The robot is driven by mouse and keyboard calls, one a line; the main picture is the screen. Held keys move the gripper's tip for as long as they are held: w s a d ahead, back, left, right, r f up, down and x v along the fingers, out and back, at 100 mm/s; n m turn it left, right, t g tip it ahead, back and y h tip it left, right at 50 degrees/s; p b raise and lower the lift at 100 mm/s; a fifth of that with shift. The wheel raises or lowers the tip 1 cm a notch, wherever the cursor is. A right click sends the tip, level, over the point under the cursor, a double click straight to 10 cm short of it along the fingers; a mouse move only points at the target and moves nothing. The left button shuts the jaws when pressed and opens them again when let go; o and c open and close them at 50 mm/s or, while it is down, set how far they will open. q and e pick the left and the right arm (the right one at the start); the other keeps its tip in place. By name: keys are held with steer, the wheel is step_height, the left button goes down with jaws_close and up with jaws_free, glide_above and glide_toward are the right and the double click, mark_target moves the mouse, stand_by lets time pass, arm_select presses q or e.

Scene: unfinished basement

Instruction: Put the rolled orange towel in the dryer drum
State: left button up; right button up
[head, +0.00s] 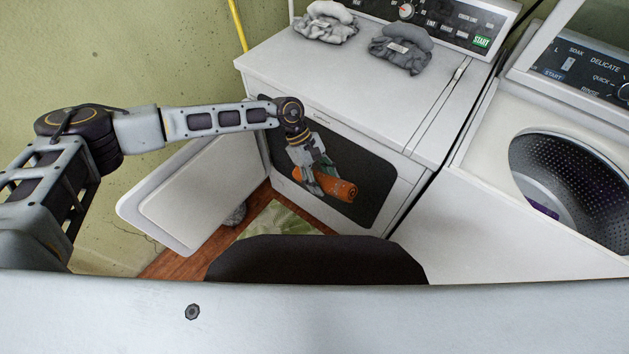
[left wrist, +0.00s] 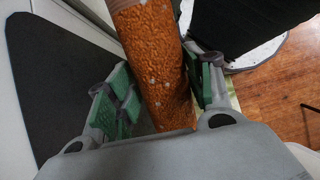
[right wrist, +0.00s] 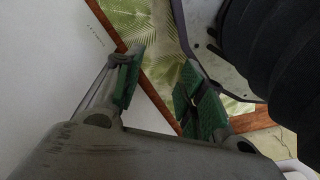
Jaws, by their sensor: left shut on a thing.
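The rolled orange towel (head: 338,186) is in my left gripper (head: 318,180), in front of the dryer's dark opening (head: 365,165). In the left wrist view the towel (left wrist: 155,60) runs between the green-padded fingers of the left gripper (left wrist: 163,95), which are shut on it. The dryer (head: 345,95) stands with its white door (head: 190,195) swung open to the left. Whether any part of the towel is past the rim of the opening I cannot tell. My right gripper (right wrist: 158,90) shows only in its own wrist view, with fingers apart and nothing between them.
A yellow pipe (head: 238,25) runs up the wall.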

arm_select(q)
steer(key=f+n+b, duration=0.1)
steer(key=w+d+f+n+t+h+b, duration=0.1)
steer(key=shift+f+n+h, duration=0.25)
steer(key=shift+n+h, duration=0.05)
steer(key=w+a+f+n+t+b, duration=0.1)
steer(key=a+f+n+t+b, duration=0.3)
steer(key=f, duration=0.6)
steer(key=w+a+f+n+t+b, duration=0.1)
steer(key=a+f+n+t+b, duration=0.3)
steer(key=f, duration=0.6)
steer(key=w+a+f+n+t+b, duration=0.1)
steer(key=a+f+n+t+b, duration=0.3)
steer(key=f+n, duration=0.4)
steer(key=shift+w+a+f+t+h+b, duration=0.15)
steer(key=shift+a+f+t+h+b, duration=0.2)
steer(key=shift+f+t+b, duration=0.75)
arm_select(e)
steer(key=w+a+r, duration=0.3)
steer(key=w+r, duration=0.4)
steer(key=r, duration=0.5)
steer(key=shift+a+t+y, duration=0.2)
steer(key=shift+t+y, duration=0.1)
steer(key=shift+y, duration=0.1)
arm_select(q)
steer(key=shift+w+d+f, duration=0.1)
steer(key=shift+f, duration=0.05)
